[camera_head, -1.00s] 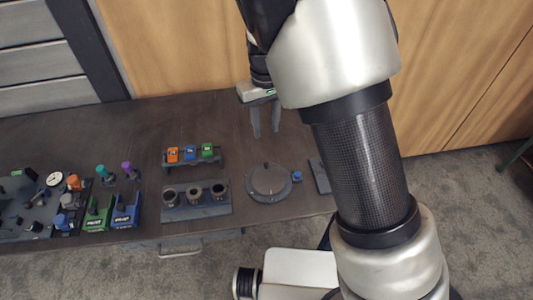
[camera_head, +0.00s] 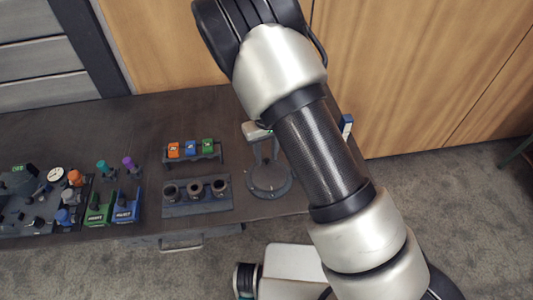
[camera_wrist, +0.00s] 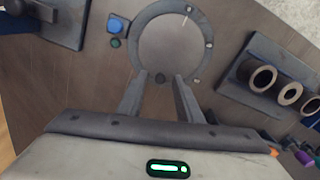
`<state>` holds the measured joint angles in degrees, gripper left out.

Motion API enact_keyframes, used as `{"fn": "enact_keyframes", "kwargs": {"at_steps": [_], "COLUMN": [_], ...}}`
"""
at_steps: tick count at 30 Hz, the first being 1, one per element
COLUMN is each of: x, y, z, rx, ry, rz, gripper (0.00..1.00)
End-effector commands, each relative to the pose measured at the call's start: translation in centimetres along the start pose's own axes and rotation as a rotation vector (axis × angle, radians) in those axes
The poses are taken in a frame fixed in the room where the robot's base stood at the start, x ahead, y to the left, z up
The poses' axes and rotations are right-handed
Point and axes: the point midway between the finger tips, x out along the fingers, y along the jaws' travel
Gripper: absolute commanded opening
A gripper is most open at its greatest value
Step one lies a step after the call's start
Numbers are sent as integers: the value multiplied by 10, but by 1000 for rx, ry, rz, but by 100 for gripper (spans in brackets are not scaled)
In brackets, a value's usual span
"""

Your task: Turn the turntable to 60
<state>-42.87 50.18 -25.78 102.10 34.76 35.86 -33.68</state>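The turntable (camera_head: 268,184) is a round grey disc in a darker ring, at the right part of the bench in the head view. The wrist view shows its disc (camera_wrist: 172,48) with a thin pale line near the upper right and small studs on the ring. A small dark round spot (camera_wrist: 160,78) lies at its near edge. My gripper (camera_head: 267,158) is over the turntable's far side. In the wrist view my gripper (camera_wrist: 160,75) is open, its fingertips spread on either side of that spot. Whether they touch the turntable, I cannot tell.
A blue button (camera_wrist: 117,25) and a green one (camera_wrist: 115,43) sit beside the turntable. A holder with several dark cylinders (camera_head: 195,190) stands left of it. A rack with orange, blue and green blocks (camera_head: 190,148) is behind that. My arm hides the bench's right end.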

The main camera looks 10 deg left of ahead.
Motion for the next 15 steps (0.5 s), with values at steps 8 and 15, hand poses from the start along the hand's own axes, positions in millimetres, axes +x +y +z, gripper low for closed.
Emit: {"fn": "enact_keyframes", "kwargs": {"at_steps": [8,15], "x": [0,-1], "y": [0,0], "z": [0,0], "rx": [0,3], "ry": [0,0], "rz": [0,0], "gripper": [7,0]}}
